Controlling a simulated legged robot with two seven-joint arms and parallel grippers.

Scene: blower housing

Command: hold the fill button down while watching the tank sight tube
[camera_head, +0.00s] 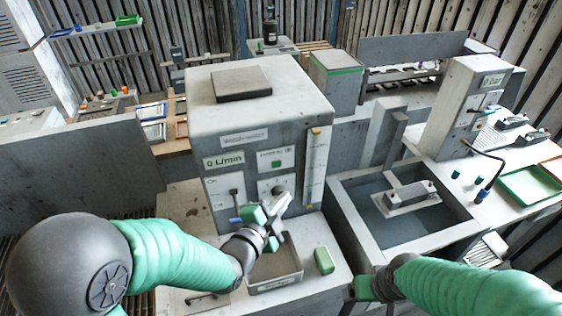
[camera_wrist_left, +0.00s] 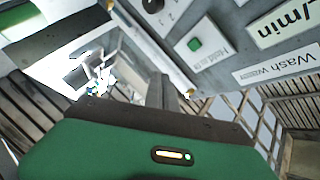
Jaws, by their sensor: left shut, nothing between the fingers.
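In the left wrist view the green button (camera_wrist_left: 194,44) shows at the top, clear of my gripper, beside a partly readable "Hold" label. The sight tube (camera_head: 314,165) is a tall pale strip down the housing's right side, with orange near its top; I cannot make out a level. My left gripper (camera_head: 283,204) is shut and empty, below the button and apart from it. My right gripper (camera_head: 357,292) is low, right of centre; its fingers are unclear.
A display (camera_head: 224,161) reads 0 L/min. A shallow tray (camera_head: 274,281) and a green-topped block (camera_head: 324,260) lie before the housing. A grey sink (camera_head: 365,223) stands to the right, with a green tray (camera_head: 532,185) on the bench beyond.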

